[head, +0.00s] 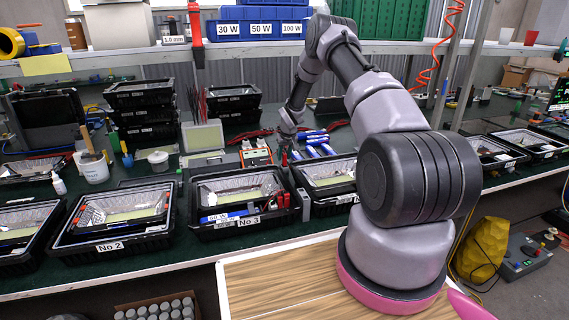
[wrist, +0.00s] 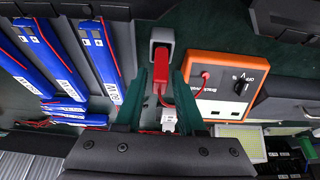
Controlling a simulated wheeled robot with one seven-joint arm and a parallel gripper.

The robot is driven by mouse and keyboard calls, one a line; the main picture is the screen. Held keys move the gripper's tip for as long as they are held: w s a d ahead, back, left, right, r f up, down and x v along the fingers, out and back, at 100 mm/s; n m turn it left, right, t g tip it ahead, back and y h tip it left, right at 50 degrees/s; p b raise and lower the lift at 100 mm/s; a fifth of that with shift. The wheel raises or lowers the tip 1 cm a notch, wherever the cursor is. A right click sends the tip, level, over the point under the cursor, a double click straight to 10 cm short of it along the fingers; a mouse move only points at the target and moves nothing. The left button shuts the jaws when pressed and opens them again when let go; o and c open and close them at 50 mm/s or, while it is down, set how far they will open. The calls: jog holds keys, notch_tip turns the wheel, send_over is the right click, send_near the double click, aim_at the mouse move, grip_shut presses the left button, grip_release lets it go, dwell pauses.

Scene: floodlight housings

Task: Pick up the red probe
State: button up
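The red probe (wrist: 161,62) stands in a small grey holder (wrist: 162,36) in the wrist view. A red piece and a white tag (wrist: 168,122) show just below it, close to my gripper's palm. My gripper (wrist: 165,82) has its two dark green fingers on either side of the probe, with a gap between them. It looks open; contact with the probe is not clear. In the head view my gripper (head: 285,150) points down at the back of the bench, beside the orange multimeter (head: 256,157). The multimeter (wrist: 236,78) is right of the fingers in the wrist view.
Blue battery packs (wrist: 98,58) with red leads lie left of my gripper in the wrist view. In the head view, floodlight housings in black trays line the bench front, including the one marked No 3 (head: 240,222). Stacked black housings (head: 140,110) stand at the back left.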

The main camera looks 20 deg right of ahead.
grip_shut()
jog(key=shift+r, duration=0.15)
notch_tip(320, 180, up, 9)
jog(key=shift+d+r, duration=0.1)
jog(key=s+d+m+g+h, duration=0.2)
jog(key=d+m, duration=0.6)
jog(key=m, duration=0.7)
jog(key=shift+s+d+r+g+h, duration=0.2)
jog(key=shift+d+r+g+h, duration=0.15)
jog(key=shift+g+h, duration=0.65)
